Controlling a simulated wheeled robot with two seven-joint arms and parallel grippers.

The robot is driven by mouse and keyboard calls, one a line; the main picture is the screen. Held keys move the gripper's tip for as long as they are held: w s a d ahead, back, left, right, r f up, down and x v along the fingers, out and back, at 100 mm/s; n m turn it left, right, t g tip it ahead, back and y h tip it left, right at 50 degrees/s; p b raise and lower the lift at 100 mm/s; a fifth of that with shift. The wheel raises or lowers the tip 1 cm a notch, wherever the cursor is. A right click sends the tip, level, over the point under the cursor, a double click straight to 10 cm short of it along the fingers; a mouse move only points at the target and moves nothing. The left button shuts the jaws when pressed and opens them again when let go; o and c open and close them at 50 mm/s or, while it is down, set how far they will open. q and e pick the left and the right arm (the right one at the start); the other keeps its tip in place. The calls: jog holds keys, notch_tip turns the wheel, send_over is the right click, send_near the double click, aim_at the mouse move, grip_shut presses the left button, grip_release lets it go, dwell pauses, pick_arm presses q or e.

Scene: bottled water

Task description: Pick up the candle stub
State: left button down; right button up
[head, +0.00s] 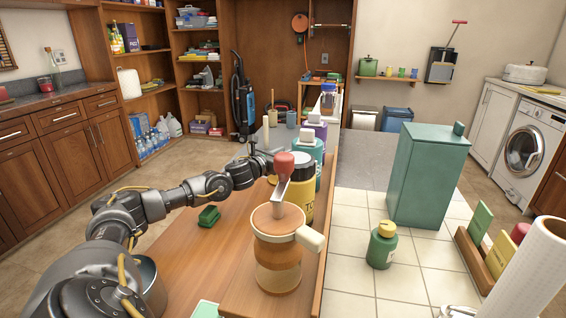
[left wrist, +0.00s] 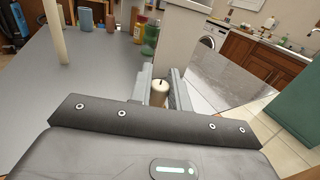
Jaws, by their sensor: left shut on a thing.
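The candle stub (left wrist: 159,94) is a short cream cylinder with a dark wick, seen in the left wrist view between the two fingers. My left gripper (left wrist: 160,88) is shut on it. In the head view my left gripper (head: 266,156) is over the far part of the wooden counter (head: 190,270), just left of the row of bottles. The stub cannot be made out there. My right gripper is not in view.
A pump jar (head: 277,262), a yellow-labelled jar (head: 302,190) and a teal bottle (head: 307,145) line the counter's right side. A green block (head: 209,215) lies on the counter. A pale upright stick (left wrist: 55,30) stands left in the wrist view.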

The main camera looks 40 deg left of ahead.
pick_arm(q)
jog(key=shift+r, duration=0.1)
